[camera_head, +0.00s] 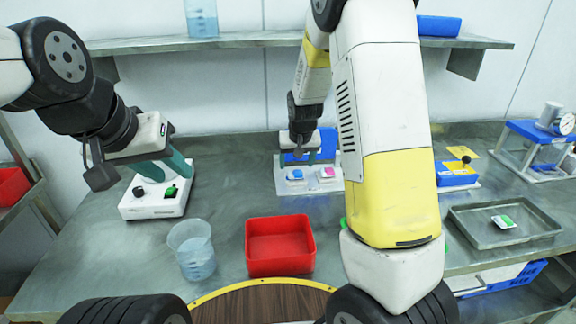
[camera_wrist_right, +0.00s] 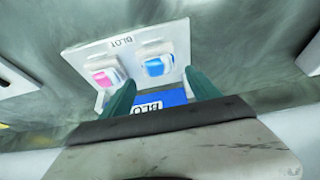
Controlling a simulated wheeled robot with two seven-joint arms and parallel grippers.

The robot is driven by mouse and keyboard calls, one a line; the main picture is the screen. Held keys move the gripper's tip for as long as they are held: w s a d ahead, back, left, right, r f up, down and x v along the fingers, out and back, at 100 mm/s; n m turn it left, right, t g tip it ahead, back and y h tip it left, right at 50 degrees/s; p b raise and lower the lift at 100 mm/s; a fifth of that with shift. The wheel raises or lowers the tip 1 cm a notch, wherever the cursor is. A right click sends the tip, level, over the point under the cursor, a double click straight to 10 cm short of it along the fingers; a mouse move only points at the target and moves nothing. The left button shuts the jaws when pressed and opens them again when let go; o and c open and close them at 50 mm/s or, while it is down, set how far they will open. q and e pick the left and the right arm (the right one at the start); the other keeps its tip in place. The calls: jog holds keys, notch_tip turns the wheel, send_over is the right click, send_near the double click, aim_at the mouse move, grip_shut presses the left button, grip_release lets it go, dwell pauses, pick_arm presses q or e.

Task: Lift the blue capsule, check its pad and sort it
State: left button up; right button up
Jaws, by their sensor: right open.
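The blue capsule (camera_head: 295,175) is a small white piece with a blue top, on a white plate at the middle back of the table. A similar pink capsule (camera_head: 327,173) sits beside it. In the right wrist view the blue capsule (camera_wrist_right: 158,66) and pink capsule (camera_wrist_right: 105,77) rest on the plate (camera_wrist_right: 125,42) marked BLOT. My right gripper (camera_head: 299,159) is open and empty above the plate, its fingers apart near the blue capsule. My left gripper (camera_head: 165,170) has its green fingers apart over a white device (camera_head: 150,208) at the left. The capsule's underside is hidden.
A red bin (camera_head: 280,262) and a beaker of liquid (camera_head: 193,260) stand at the front. A metal tray (camera_head: 525,236) at the right holds a green-marked piece (camera_head: 503,221). A blue stand with a gauge (camera_head: 553,120) is at the far right. A shelf (camera_head: 240,38) runs along the back.

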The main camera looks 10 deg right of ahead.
aim_at(296, 173)
jog(key=x, duration=0.5)
jog(key=shift+d+f, duration=0.15)
jog(key=shift+f, duration=0.25)
jog(key=c, duration=1.4)
jog(key=shift+r, duration=0.15)
